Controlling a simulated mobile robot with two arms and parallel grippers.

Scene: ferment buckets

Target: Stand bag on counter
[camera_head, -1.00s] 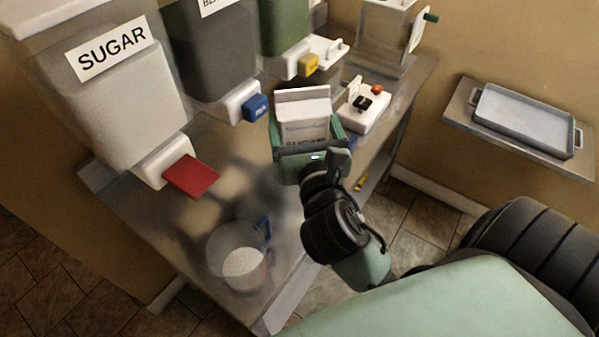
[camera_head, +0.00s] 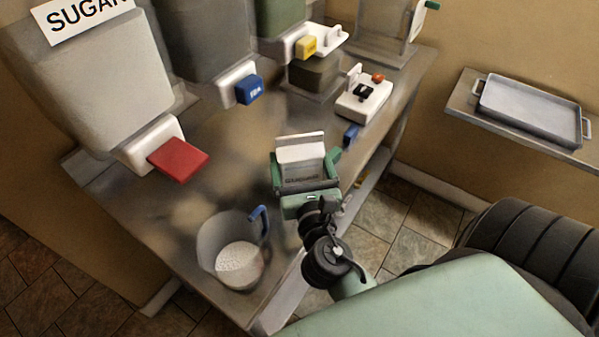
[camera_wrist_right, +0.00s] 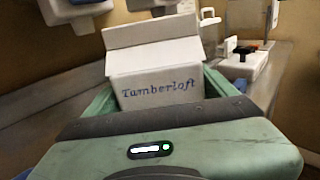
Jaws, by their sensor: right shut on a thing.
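The bag (camera_head: 302,155) is a white packet with a folded top and blue "Tamberloft" lettering, and it also shows in the right wrist view (camera_wrist_right: 155,62). It looks upright, over the front part of the metal counter (camera_head: 215,165). My right gripper (camera_head: 304,172) is shut on it, with one green finger on each side. The gripper hides the bag's lower part and base, so I cannot tell whether it touches the counter. My left gripper is not in view.
A clear jug (camera_head: 232,250) with white granules stands near the counter's front left. A white scale-like device (camera_head: 364,97) and a small blue item (camera_head: 351,134) are behind the bag to the right. Bins with red (camera_head: 178,159) and blue (camera_head: 242,91) spouts line the back.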

